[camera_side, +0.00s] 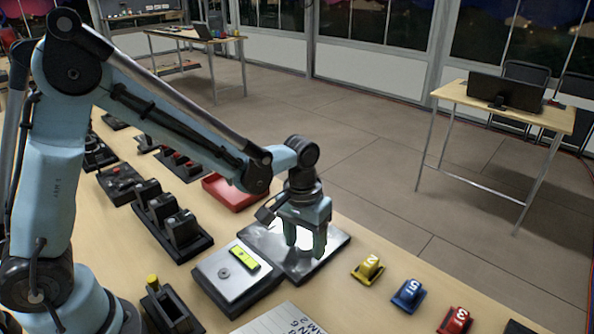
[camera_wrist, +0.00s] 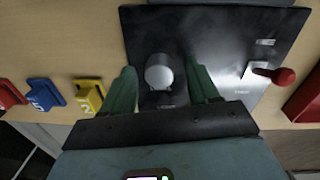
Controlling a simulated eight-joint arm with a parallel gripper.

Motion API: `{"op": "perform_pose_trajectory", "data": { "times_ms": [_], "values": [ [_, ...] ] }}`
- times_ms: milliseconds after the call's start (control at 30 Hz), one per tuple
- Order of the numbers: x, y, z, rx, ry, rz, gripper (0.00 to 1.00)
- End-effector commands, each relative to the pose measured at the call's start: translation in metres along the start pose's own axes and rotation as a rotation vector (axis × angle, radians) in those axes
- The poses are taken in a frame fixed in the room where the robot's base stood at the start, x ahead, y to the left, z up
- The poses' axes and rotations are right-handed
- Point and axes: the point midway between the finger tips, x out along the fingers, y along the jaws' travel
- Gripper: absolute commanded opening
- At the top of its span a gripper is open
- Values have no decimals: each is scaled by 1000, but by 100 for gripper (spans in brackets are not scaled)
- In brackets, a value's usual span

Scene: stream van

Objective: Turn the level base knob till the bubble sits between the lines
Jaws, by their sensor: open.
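A round silver knob (camera_wrist: 159,72) stands on a dark metal plate (camera_wrist: 225,35) in the wrist view. My gripper (camera_wrist: 160,68) is open, with one green finger on each side of the knob and gaps showing. In the side view my gripper (camera_side: 305,249) points down over the plate (camera_side: 335,247), with the pale knob (camera_side: 304,239) partly hidden between the fingers. Left of it is a grey-topped box (camera_side: 218,287) with a yellow-green level vial (camera_side: 244,258) and a small round disc (camera_side: 223,273). The bubble and lines are too small to tell.
A red-tipped lever (camera_wrist: 285,76) sits at the plate's right in the wrist view. Numbered yellow (camera_side: 368,269), blue (camera_side: 408,295) and red (camera_side: 455,321) blocks stand to the right in the side view. A red tray (camera_side: 234,191) and black devices (camera_side: 180,228) lie behind and left.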

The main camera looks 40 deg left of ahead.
Motion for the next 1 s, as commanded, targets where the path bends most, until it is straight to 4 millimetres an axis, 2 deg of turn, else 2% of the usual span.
{"op": "perform_pose_trajectory", "data": {
  "times_ms": [133,500,767,1000],
  "values": [
    [0,0,0,0,0,0,60],
    [0,0,0,0,0,0,4],
    [0,0,0,30,-2,0,4],
    [0,0,0,158,-9,0,4]
  ]
}}
